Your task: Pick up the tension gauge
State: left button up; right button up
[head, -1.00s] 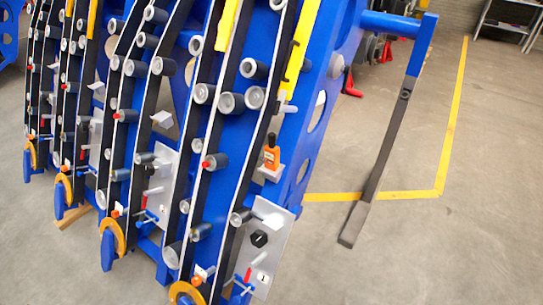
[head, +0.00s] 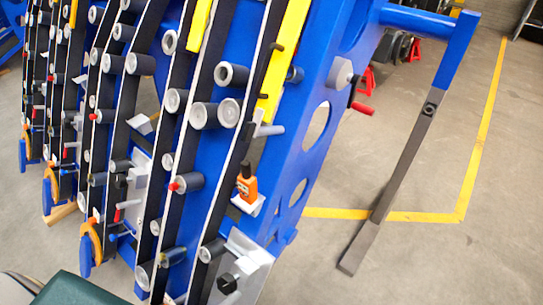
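The tension gauge (head: 247,189) looks like a small orange handheld device with a black top. It stands nearly upright on a small light-grey ledge (head: 252,208) on the blue chassis, right of a black belt. Neither of my grippers is in view. Nothing holds the gauge, and its front is in plain sight.
The blue chassis (head: 290,150) carries curved black belts, grey rollers (head: 232,74) and yellow strips. A grey plate (head: 250,252) sits below the gauge. A dark bar (head: 390,185) slants to the floor at right.

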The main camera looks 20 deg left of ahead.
aim_at(247, 187)
jog(key=i+u, duration=0.15)
jog(key=u, duration=0.25)
jog(key=i+l+u, duration=0.15)
jog(key=u, duration=0.25)
jog(key=i+l+u, duration=0.1)
jog(key=u, duration=0.25)
jog(key=l, duration=0.1)
